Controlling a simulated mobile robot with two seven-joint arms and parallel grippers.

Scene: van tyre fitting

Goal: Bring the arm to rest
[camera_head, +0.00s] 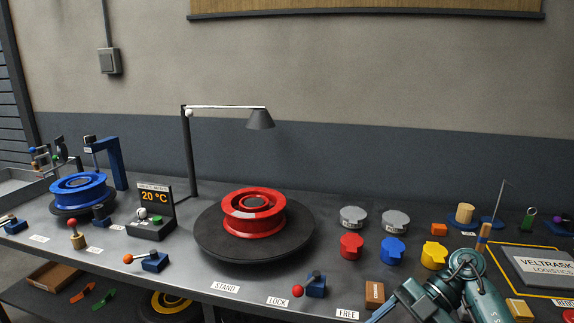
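My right arm (462,275) shows at the lower right as a bent teal joint with links running down out of the picture. No fingertips of my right gripper can be made out. My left arm and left gripper are not in the picture. A red wheel rim (253,212) lies flat on a round black turntable (212,246) in the middle of the bench. A blue rim (80,189) lies on a smaller stand at the left.
My arm covers the front right.

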